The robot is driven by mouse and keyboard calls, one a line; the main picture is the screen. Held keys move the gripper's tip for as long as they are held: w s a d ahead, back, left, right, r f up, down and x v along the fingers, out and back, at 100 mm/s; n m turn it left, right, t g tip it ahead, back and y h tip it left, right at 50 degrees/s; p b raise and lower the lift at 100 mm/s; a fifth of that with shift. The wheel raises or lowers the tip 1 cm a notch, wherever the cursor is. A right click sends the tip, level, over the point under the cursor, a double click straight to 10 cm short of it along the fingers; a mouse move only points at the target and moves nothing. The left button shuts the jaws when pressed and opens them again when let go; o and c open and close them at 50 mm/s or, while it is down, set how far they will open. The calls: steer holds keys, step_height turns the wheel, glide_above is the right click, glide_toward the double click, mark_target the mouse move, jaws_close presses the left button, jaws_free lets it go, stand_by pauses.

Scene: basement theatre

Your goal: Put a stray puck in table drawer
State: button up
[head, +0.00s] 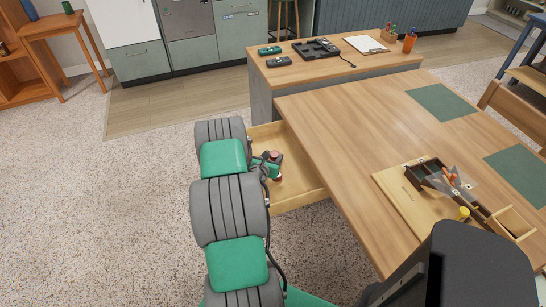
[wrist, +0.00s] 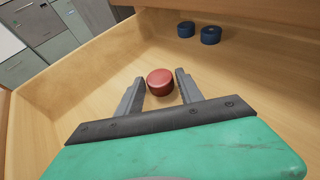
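The table (head: 350,150) has its wooden drawer (head: 301,178) pulled open at its left side. My gripper (head: 275,166) is inside the drawer, pointing down into it. In the wrist view my gripper (wrist: 159,86) is open, with a red puck (wrist: 160,82) between its fingertips and a small gap on each side. The red puck appears at or just above the drawer floor; I cannot tell if it touches. My arm hides part of the drawer in the head view.
On the tabletop are a wooden board (head: 408,207), a dark tray (head: 425,172), a yellow item (head: 464,212) and green mats (head: 441,102). A counter (head: 330,62) with a clipboard (head: 366,44) stands behind. Speckled floor left of the drawer is clear.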

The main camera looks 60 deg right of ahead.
steer(key=shift+o, duration=1.2)
